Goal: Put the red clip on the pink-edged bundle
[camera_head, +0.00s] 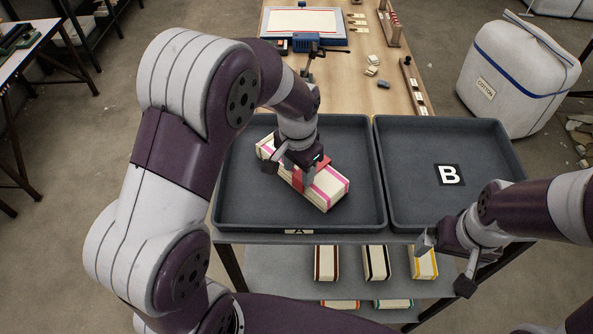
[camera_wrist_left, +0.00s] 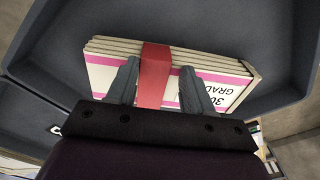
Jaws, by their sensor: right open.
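The pink-edged bundle (camera_head: 328,190), a cream stack with pink bands, lies slantwise in the left tray (camera_head: 349,216). It also shows in the left wrist view (camera_wrist_left: 105,68). The red clip (camera_wrist_left: 153,75) straddles the bundle's edge near its middle; part of it shows in the head view (camera_head: 298,181). My left gripper (camera_head: 308,178) is down at the bundle, with one finger on each side of the clip. In the wrist view a pink strip shows between the clip and the right-hand finger; contact is unclear. My right gripper (camera_head: 443,261) is open and empty at the right tray's front edge.
The right tray (camera_head: 410,205), marked B, is empty. Several banded bundles (camera_head: 376,262) lie on the shelf below. A wooden bench (camera_head: 343,84) with a blue-framed board stands behind the trays. A white cotton bale (camera_head: 517,75) stands at the right.

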